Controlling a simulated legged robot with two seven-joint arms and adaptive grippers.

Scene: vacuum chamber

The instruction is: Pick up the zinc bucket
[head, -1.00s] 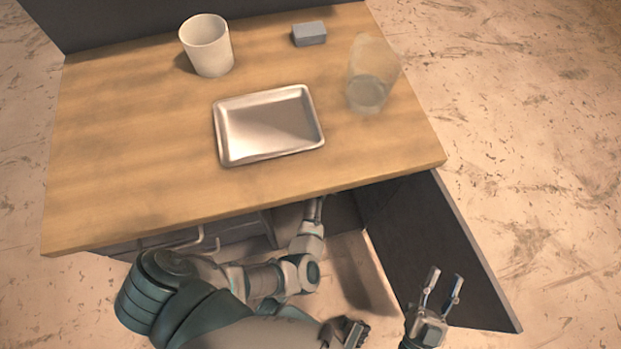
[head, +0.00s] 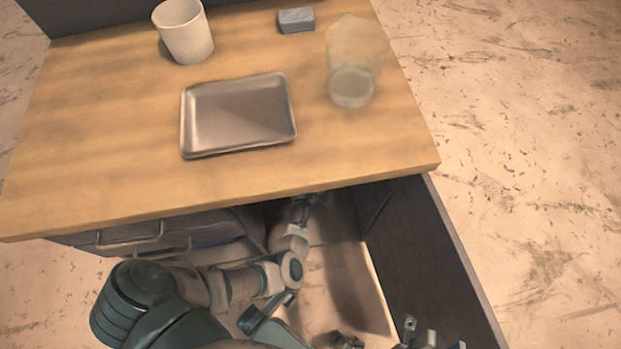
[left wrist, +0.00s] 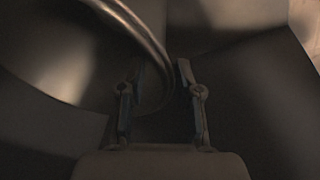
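The zinc bucket (left wrist: 75,55) shows large at the left of the left wrist view, as a dull metal vessel with a thick curved rim. My left gripper (left wrist: 158,78) is open at this rim, and the rim's edge passes between its fingers in the picture. Whether they touch it I cannot tell. In the head view my left arm reaches under the tabletop into the cabinet, and its gripper and the bucket are hidden there. My right gripper (head: 430,336) is at the bottom edge, partly cut off, fingers apart and empty.
The wooden tabletop (head: 90,130) holds a white cup (head: 184,32), a grey block (head: 296,20), a clear glass (head: 354,65) and a metal tray (head: 240,115). An open dark cabinet door (head: 425,250) stands at the right. Drawers with handles (head: 135,238) are left of my arm.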

